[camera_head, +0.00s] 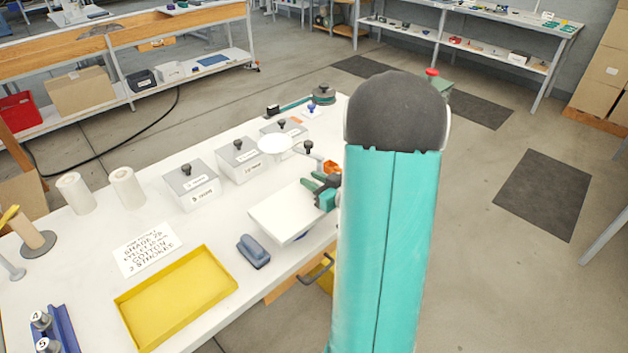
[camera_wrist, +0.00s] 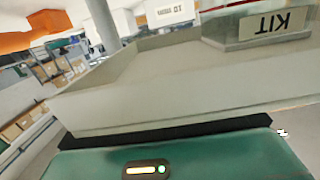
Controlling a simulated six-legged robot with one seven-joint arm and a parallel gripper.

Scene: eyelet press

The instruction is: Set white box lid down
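The white box lid (camera_head: 292,210) is a flat, pale, square piece, seen in the head view near the table's front edge, beside my arm. My green gripper (camera_head: 322,190) is at its right corner and appears shut on its edge. In the wrist view the lid (camera_wrist: 150,108) fills the middle, with a raised rim, right against the dark fingers (camera_wrist: 165,133). The lid looks slightly tilted and above the white table (camera_head: 90,240); whether any part touches something below is hidden. A bit of blue shows under its near edge.
A blue block (camera_head: 253,251), a yellow tray (camera_head: 178,300) and a printed card (camera_head: 148,248) lie to the left. A KIT label (camera_wrist: 272,25) shows upside down in the wrist view. Bare table lies between card and boxes.

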